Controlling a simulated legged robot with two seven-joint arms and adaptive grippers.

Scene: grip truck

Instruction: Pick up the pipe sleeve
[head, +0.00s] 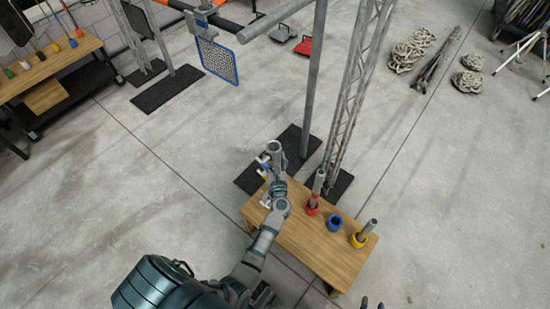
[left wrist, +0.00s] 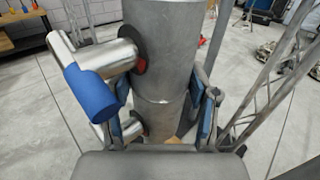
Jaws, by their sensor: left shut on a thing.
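The pipe sleeve, a grey metal cylinder, stands upright at the far left end of the wooden table in the head view (head: 276,150). In the left wrist view the sleeve (left wrist: 167,60) fills the middle, with two short side stubs on its left, the upper one tipped with a blue cap (left wrist: 92,92). My left gripper (left wrist: 164,115) has its blue-padded fingers on both sides of the sleeve, shut on it; it also shows in the head view (head: 272,168). Whether the sleeve touches the table is hidden. My right gripper's fingertips (head: 372,303) show apart at the bottom edge.
The wooden table (head: 325,254) also carries a red ring holder (head: 312,206), a blue ring (head: 334,223) and a yellow ring holder (head: 359,240). A tall grey post (head: 315,75) and a lattice truss (head: 357,90) stand close behind. Floor left of the table is clear.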

